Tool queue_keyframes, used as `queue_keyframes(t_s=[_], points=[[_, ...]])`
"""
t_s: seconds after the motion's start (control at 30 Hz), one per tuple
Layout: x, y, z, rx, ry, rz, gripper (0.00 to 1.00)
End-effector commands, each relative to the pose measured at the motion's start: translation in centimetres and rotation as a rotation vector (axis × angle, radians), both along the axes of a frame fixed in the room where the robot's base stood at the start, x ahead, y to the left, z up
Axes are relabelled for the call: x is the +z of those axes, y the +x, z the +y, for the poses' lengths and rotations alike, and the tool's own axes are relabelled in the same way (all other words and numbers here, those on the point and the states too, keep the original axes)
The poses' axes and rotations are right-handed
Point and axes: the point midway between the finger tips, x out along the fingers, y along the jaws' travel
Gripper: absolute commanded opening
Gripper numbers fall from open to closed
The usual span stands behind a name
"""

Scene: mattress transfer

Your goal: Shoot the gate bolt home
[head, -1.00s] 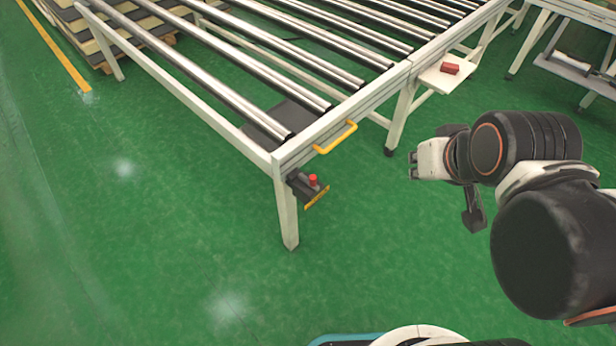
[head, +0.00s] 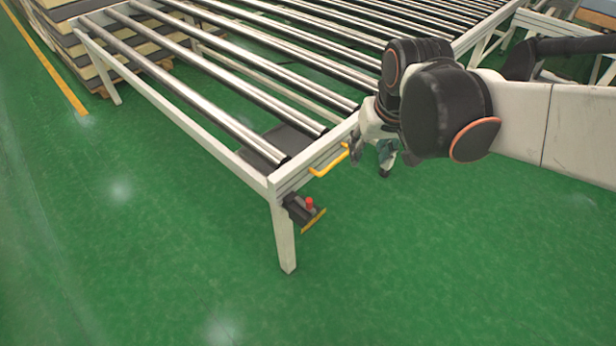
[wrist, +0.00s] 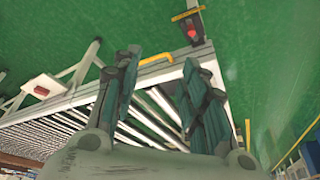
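A dark fitting (head: 297,210) with a red knob (head: 309,203) and a yellow strip (head: 314,222) is mounted at the near corner of a white roller table; it looks like the bolt, but its position is too small to tell. The red knob also shows at the top of the wrist view (wrist: 191,32). A yellow handle (head: 329,166) is on the table's end rail. My gripper (head: 370,157) is to the right of the handle, apart from the knob. In the wrist view, my gripper (wrist: 160,62) has its fingers spread with nothing between them; the handle (wrist: 157,60) shows beyond the gap.
The roller table's frame (head: 235,172) and its leg (head: 284,240) stand left of my arm. Stacked mattresses (head: 72,45) are at the far left. The green floor is clear in front.

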Motion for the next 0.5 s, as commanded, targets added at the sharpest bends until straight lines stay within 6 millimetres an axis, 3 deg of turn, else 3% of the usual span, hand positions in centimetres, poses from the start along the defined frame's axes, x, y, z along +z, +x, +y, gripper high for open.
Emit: queue_keyframes(t_s=[0.27,0.5], points=[[-4.3,5.5,3.8,0.041,-0.013,0.119,0.40],[-9.7,9.1,7.3,0.073,-0.031,0.221,0.40]])
